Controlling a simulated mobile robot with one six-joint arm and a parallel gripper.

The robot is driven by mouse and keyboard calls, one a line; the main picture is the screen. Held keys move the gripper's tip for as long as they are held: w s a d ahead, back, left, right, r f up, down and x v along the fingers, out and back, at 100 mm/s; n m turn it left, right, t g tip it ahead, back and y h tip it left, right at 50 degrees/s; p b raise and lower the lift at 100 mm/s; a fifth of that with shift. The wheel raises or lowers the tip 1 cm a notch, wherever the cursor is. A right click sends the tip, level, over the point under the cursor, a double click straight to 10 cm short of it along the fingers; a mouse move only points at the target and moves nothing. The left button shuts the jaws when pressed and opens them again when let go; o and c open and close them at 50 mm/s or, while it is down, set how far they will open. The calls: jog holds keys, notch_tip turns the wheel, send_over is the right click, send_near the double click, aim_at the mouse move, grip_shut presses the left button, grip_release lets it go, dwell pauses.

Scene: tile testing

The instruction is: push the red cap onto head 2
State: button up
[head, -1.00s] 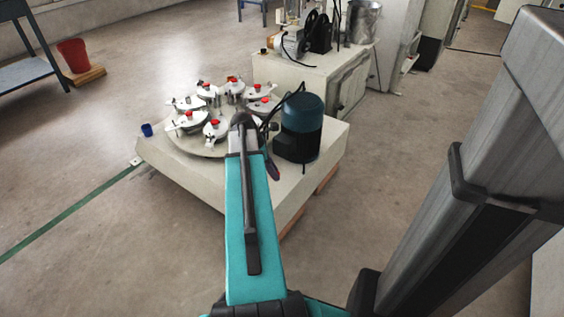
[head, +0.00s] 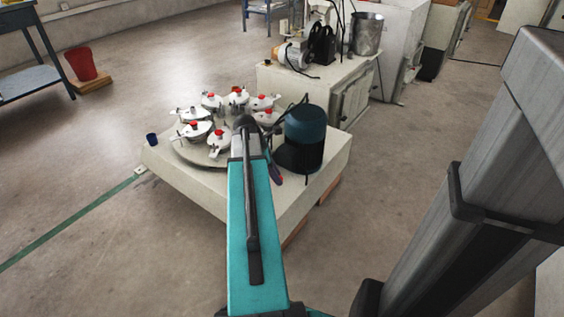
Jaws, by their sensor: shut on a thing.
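Several white, metal-armed heads with red caps stand in a ring on a round grey turntable (head: 190,152). The front head (head: 219,145) and the left front head (head: 195,134) show most clearly, each with red on top. The far heads (head: 237,98) are small and partly overlapped. I cannot read any numbers, so I cannot tell which one is head 2. My teal arm link reaches up to the right side of the ring and covers part of it. My gripper does not show; it is probably hidden behind the arm. I cannot pick out a separate red cap held in it.
A pale low table (head: 160,165) carries the turntable, a dark blue cup (head: 152,140) and a large blue-black motor (head: 305,138) right of the ring. A cabinet (head: 345,100) with machinery stands behind. A red bucket (head: 81,64) is far left. The floor (head: 90,130) at left is open.

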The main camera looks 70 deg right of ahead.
jog(key=w+a+r+n+p, duration=0.1)
jog(key=w+a+r+p, duration=0.4)
jog(key=w+a, duration=0.4)
jog(key=w+a+r+n+t+p, duration=0.1)
jog(key=w+a+r+p, duration=0.5)
jog(key=w, duration=0.4)
jog(key=w+a+r+n+p, duration=0.1)
jog(key=w+a+r+p, duration=0.25)
jog(key=w+a, duration=0.6)
jog(key=w+a+r+p, duration=0.3)
jog(key=a+r+p, duration=0.1)
jog(key=a, duration=0.7)
jog(key=w+a+r+n+h+p, duration=0.1)
jog(key=w+a+r+p, duration=0.2)
jog(key=a, duration=0.8)
jog(key=w+a+r+p, duration=0.3)
jog(key=a+r+p, duration=0.3)
jog(key=a, duration=0.6)
jog(key=shift+n+p, duration=0.4)
jog(key=shift+r, duration=0.1)
